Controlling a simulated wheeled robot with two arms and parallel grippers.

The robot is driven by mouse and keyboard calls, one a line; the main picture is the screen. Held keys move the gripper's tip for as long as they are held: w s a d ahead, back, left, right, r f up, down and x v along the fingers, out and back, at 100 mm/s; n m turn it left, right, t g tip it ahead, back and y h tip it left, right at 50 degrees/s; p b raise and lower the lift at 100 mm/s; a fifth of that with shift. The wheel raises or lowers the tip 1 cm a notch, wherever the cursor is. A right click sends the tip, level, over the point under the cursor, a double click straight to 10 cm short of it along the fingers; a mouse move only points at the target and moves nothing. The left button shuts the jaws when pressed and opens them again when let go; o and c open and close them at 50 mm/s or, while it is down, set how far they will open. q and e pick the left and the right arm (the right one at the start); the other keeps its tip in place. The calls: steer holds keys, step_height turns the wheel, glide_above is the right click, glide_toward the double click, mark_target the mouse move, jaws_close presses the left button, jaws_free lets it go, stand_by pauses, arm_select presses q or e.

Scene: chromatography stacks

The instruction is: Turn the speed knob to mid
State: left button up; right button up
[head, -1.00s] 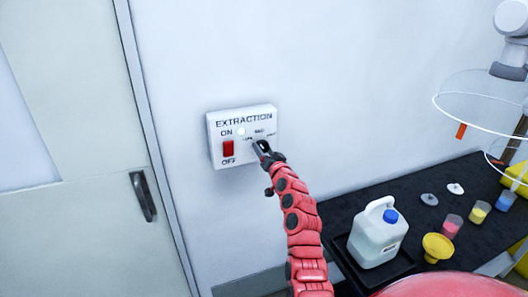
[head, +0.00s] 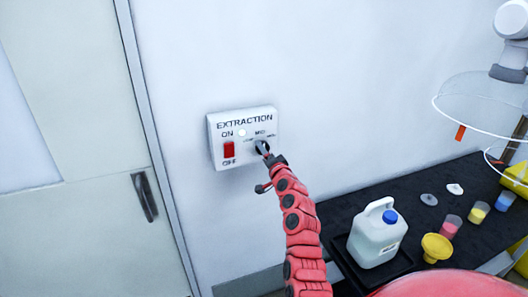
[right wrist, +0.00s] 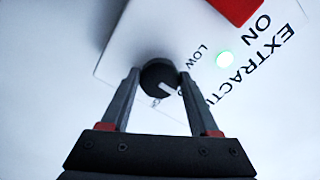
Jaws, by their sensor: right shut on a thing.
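A white control box labelled EXTRACTION (head: 219,124) is fixed to the wall, with a red ON/OFF switch (head: 229,150) and a lit indicator (right wrist: 224,59). The round black speed knob (right wrist: 158,75) shows in the right wrist view, with a white pointer mark towards the lower right. The mark faces a label partly hidden by a finger; LOW is readable above it. My right gripper (head: 263,150) is shut on the knob, one finger on each side (right wrist: 159,80). My left gripper is not in view.
A door with a dark handle (head: 144,197) is at the left. A black bench (head: 340,211) at the lower right holds a blue-capped jug (head: 377,236), a yellow funnel (head: 436,247) and several coloured cups. The wall around the box is clear.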

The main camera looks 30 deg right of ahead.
stand_by(0.3)
steer(key=o, duration=1.4)
steer(key=shift+c, duration=0.2)
steer(key=b+v, duration=0.6)
steer(key=v, duration=1.1)
steer(key=shift+s, duration=0.25)
steer(key=shift+w+f, duration=0.1)
steer(key=shift+f, duration=0.05)
